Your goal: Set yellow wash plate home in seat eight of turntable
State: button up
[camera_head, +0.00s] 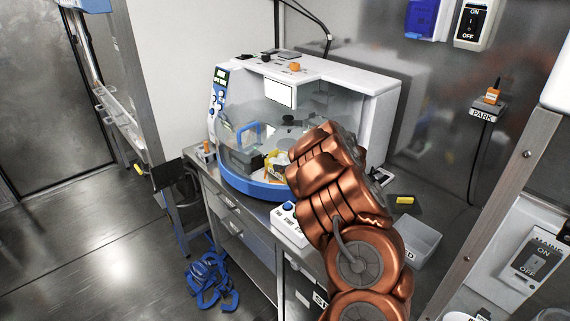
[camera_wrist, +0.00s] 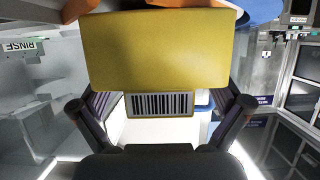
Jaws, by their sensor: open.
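The yellow wash plate (camera_wrist: 155,48) fills the upper middle of the wrist view, with a barcode label (camera_wrist: 160,104) just below its yellow face. My gripper (camera_wrist: 161,104) is open, one finger on each side of the label, with gaps showing beside it. In the head view a yellow piece (camera_head: 276,160), apparently the plate, shows inside the machine beside my copper arm, which hides my gripper. The turntable machine (camera_head: 350,88) has a clear front and a blue curved base rim (camera_head: 245,184). The seat numbers cannot be read.
A grey block (camera_head: 242,158) and a blue frame (camera_head: 248,133) are inside the machine, left of the yellow piece. Blue coils (camera_head: 207,277) lie on the floor.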

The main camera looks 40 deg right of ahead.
jog(key=b+v, duration=0.2)
jog(key=v, duration=0.8)
notch_tip(320, 180, up, 10)
jog(key=w+d+m+g+h, duration=0.1)
jog(key=w+d+h, duration=0.1)
jog(key=h, duration=0.5)
jog(key=s+a+r+m+g+h, duration=0.3)
jog(key=s+a+r+g, duration=0.1)
jog(key=s+a+f+n+g+y, duration=0.1)
jog(key=s+a+f+g+y, duration=0.2)
jog(key=s+a, duration=0.6)
jog(key=s+a+f+n+g+y, duration=0.1)
jog(key=s+a+f+g+y, duration=0.2)
jog(key=s+a, duration=0.7)
jog(key=s+a+f+n+g+y, duration=0.2)
jog(key=s+a, duration=0.8)
jog(key=a, duration=1.2)
notch_tip(320, 180, down, 4)
jog(key=shift+f+g+y, duration=0.1)
jog(key=shift+g+y, duration=1)
jog(key=shift+c, duration=0.3)
